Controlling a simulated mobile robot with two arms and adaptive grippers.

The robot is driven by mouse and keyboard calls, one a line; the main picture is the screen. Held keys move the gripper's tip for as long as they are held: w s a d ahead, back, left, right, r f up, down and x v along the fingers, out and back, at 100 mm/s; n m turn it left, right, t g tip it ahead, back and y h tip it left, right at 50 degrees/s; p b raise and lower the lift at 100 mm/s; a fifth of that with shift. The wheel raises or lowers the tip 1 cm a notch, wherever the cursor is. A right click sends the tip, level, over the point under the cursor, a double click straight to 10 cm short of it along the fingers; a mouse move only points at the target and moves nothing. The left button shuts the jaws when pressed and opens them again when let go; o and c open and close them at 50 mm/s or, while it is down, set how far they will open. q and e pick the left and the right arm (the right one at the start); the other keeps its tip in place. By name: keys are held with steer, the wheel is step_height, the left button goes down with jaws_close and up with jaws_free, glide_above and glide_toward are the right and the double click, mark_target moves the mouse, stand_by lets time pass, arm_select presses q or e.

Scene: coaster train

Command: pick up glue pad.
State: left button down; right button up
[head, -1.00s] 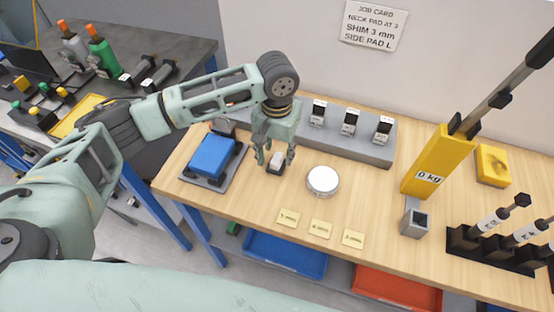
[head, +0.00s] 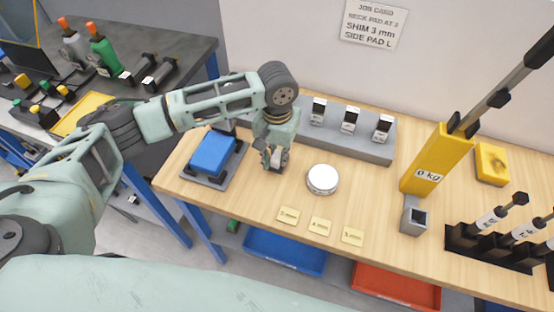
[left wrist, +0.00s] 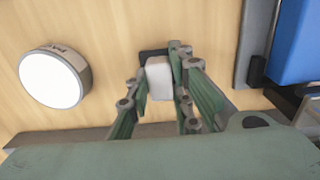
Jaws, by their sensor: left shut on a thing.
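The glue pad (left wrist: 159,78) is a small block with a pale top and a dark base, on the wooden bench. My left gripper (head: 274,158) points down over it, and its fingers are shut on the block's sides. In the left wrist view the block sits between the two green fingers (left wrist: 160,90). In the head view the fingers hide most of it. I cannot tell whether it still touches the bench. My right gripper is not in view.
A blue block on a dark tray (head: 212,154) stands close on the left. A round white-topped tin (head: 322,179) is on the right. A grey rack (head: 375,150) runs behind. Yellow labelled squares (head: 320,226) lie in front. A yellow 0 kg device (head: 437,165) stands farther right.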

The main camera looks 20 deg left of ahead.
mark_target(279, 156)
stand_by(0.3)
arm_select(q)
steer(key=shift+r, duration=0.3)
steer(key=r, duration=0.1)
steer(key=r+b, duration=0.1)
steer(key=r, duration=0.1)
steer(key=shift+d+r, duration=0.25)
steer(key=shift+r, duration=0.05)
steer(key=s+d+r+b, duration=0.2)
steer(key=d+r, duration=0.4)
steer(key=d, duration=0.4)
steer(key=shift+s+d+r, duration=0.4)
steer(key=shift+s, duration=0.25)
